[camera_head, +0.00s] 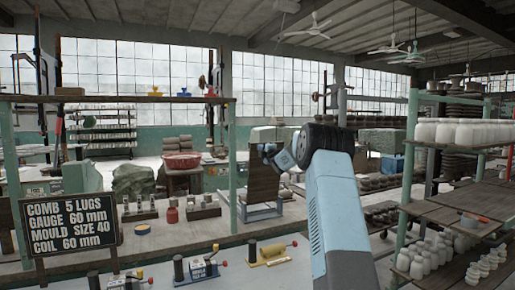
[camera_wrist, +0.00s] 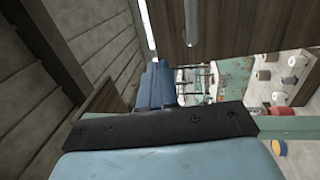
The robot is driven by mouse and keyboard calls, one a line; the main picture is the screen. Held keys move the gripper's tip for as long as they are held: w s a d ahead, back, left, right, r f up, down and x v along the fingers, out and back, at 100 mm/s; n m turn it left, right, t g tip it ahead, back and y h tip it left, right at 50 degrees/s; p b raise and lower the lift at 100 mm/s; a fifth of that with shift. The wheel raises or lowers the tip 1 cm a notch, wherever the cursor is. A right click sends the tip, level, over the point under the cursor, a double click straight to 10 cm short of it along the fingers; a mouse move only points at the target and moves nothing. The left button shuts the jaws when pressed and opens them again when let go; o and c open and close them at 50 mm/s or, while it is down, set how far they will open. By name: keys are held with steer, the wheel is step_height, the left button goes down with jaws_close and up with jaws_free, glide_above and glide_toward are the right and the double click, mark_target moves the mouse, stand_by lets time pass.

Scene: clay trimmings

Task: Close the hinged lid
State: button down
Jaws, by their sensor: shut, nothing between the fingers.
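In the wrist view a dark wooden panel (camera_wrist: 235,25) with a pale metal strip fills the upper right, close to the camera. Whether it is the same panel is unclear.
A bench (camera_head: 150,255) with small clamp-like fixtures runs across the front, with a black sign (camera_head: 70,220) at left. Shelves of white jars (camera_head: 450,133) stand at right. A green post (camera_head: 232,165) rises left of the panel.

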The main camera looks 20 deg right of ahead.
mark_target(256, 144)
steer(key=shift+w+r, duration=0.2)
steer(key=shift+w, duration=0.8)
steer(key=shift+w+r, duration=0.15)
steer(key=shift+w, duration=0.85)
